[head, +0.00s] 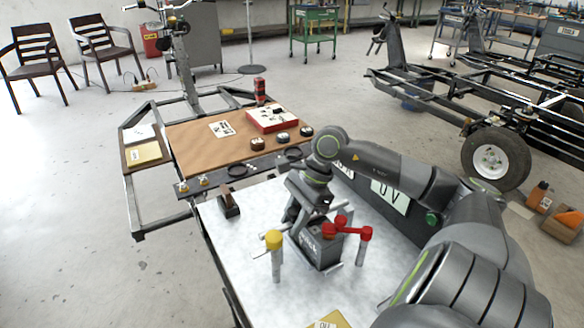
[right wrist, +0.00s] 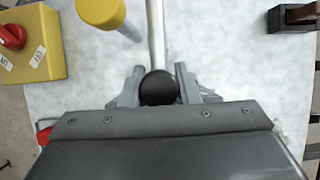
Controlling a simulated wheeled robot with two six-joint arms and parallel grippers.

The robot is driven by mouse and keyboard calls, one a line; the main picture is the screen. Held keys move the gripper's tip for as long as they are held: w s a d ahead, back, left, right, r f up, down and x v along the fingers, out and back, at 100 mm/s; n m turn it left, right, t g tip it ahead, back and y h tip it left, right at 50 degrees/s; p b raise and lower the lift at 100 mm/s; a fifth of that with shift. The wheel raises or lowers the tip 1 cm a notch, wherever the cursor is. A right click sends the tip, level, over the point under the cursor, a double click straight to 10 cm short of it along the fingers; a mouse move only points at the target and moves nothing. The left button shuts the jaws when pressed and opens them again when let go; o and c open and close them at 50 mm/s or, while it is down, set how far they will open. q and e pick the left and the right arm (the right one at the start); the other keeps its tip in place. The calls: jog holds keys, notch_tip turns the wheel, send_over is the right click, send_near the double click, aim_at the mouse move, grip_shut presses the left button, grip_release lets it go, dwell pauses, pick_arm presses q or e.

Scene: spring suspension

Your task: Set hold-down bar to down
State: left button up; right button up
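A metal rod (right wrist: 156,30) ends in a black ball knob (right wrist: 160,88) in the right wrist view; it appears to be the hold-down bar. My right gripper (right wrist: 159,80) has one finger on each side of the knob, and both look to touch it. In the head view my right gripper (head: 291,214) points down over the white table, beside a dark block (head: 318,250) with pale lettering. The rod is largely hidden there, and its tilt cannot be told. My left gripper is not in view.
A yellow-capped post (head: 274,242) stands just left of the dark block. Red-capped posts (head: 347,232) stand to its right. A yellow box (right wrist: 45,60) with a red knob sits nearby. A small dark block (head: 229,206) is at the table's left edge.

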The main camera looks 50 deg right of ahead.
jog(key=o, duration=0.4)
jog(key=shift+s+d+f, duration=0.15)
jog(key=shift+d, duration=0.15)
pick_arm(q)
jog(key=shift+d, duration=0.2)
pick_arm(e)
jog(key=shift+a, duration=0.15)
jog(key=shift+d+r, duration=0.25)
jog(key=shift+r, duration=0.2)
pick_arm(q)
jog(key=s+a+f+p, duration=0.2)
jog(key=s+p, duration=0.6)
jog(key=p, duration=0.1)
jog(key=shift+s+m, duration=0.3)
pick_arm(e)
jog(key=v, duration=1.6)
jog(key=shift+d+r, duration=0.2)
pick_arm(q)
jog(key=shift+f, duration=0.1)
pick_arm(e)
jog(key=shift+s+f, duration=0.1)
